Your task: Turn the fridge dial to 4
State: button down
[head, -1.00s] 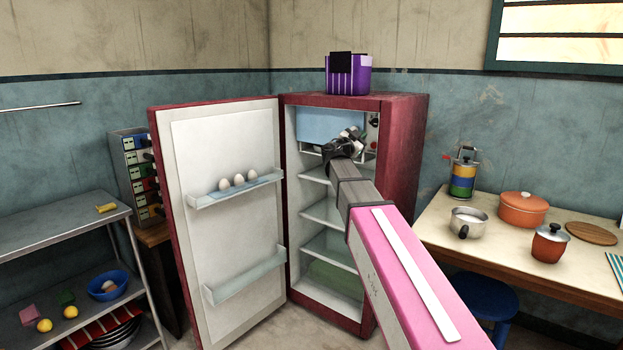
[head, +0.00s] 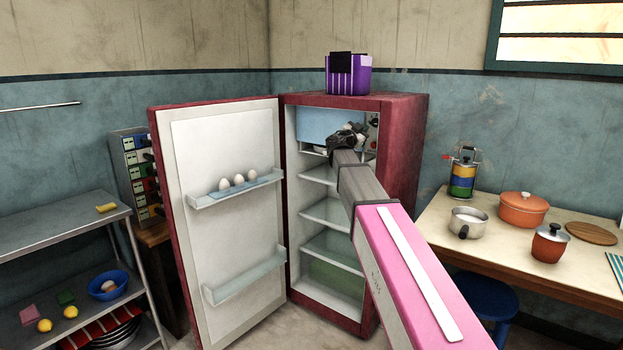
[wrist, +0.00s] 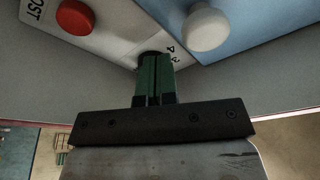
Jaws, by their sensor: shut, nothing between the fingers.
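The red fridge (head: 403,150) stands with its door (head: 232,190) open to the left. My gripper (head: 352,133) is inside its upper part, near the right inner wall. In the wrist view my gripper (wrist: 152,62) is shut, its green fingers together with nothing seen between them. The fingertips are at a dark round part, probably the fridge dial (wrist: 150,57), on a white panel (wrist: 115,35). A "4" and part of another mark show just right of the tips. The fingers hide most of the dial, so I cannot tell its setting or whether they touch it.
A red button (wrist: 74,17) is left of the fingers, beside letters ending in "OST". A white knob (wrist: 205,28) on a blue panel is to the right. Glass shelves (head: 326,211) lie below my arm. Eggs (head: 238,180) sit in the door rack.

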aim_at(376, 130)
jog(key=shift+w+d, duration=0.2)
jog(key=shift+w, duration=0.15)
jog(key=shift+w+d+r, duration=0.15)
jog(key=shift+d, duration=0.05)
dwell(0.4)
jog(key=shift+d+f, duration=0.2)
jog(key=shift+f, duration=0.1)
jog(key=shift+s+d+f, duration=0.15)
jog(key=shift+s+f, duration=0.05)
jog(key=shift+s, duration=0.1)
jog(key=shift+s+d+f, duration=0.15)
jog(key=shift+d+f, duration=0.05)
jog(key=shift+d, duration=0.05)
jog(key=shift+s+d, duration=0.15)
jog(key=shift+d+f, duration=0.15)
jog(key=shift+d, duration=0.25)
jog(key=shift+s, duration=0.1)
jog(key=shift+s+a, duration=0.2)
